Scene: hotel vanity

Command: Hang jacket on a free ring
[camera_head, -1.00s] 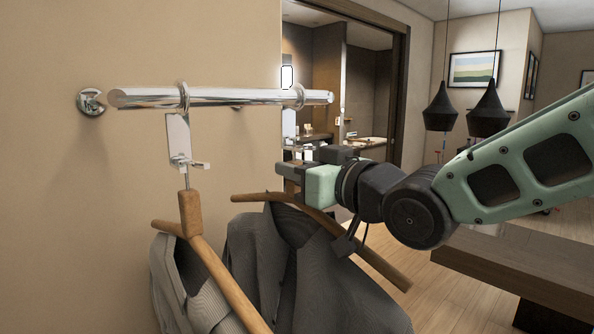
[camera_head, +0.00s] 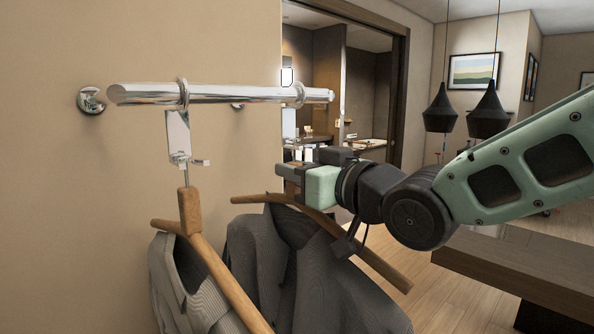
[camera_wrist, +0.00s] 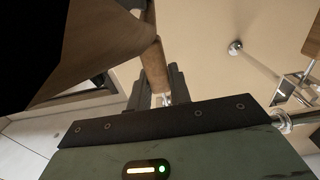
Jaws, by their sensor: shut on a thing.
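My gripper (camera_head: 290,172) is shut on the wooden neck of a hanger (camera_head: 365,256) that carries a dark grey jacket (camera_head: 278,262). The hanger neck (camera_wrist: 155,68) also shows between my fingers in the wrist view. The jacket hangs free below my gripper. A chrome rail (camera_head: 235,95) runs out along the wall. Its right ring (camera_head: 299,95) is above my gripper, apart from the held hanger; what hangs below this ring is hard to make out. Its left ring (camera_head: 183,92) bears a metal plate (camera_head: 178,136) with another hanger (camera_head: 190,212) and grey jacket (camera_head: 190,285) on it.
The beige wall (camera_head: 60,220) is behind the rail, with a round chrome mount (camera_head: 91,101). The hung jacket is close to the left of the held one. A dark bench (camera_head: 530,265) stands at the lower right. Two black pendant lamps (camera_head: 488,112) hang farther back.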

